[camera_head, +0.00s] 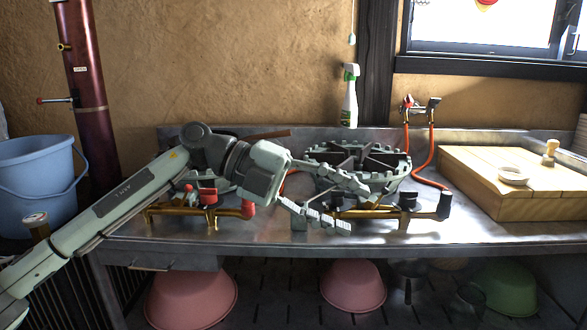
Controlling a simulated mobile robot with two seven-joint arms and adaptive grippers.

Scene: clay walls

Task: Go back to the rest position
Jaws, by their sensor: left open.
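My left arm comes in from the left and reaches across the front of a metal counter (285,253). My left gripper (360,208) is open and empty, its fingers pointing right. It is in front of a round gas burner (385,165) and overlaps part of it in the picture. A second burner behind my arm is mostly hidden. My right gripper is not in the picture.
A spray bottle (349,97) stands at the back of the counter. A wooden board (500,208) at the right bears a small white dish (513,175). A blue bucket (40,165) is at the far left. Pink bowls (353,287) sit below the counter.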

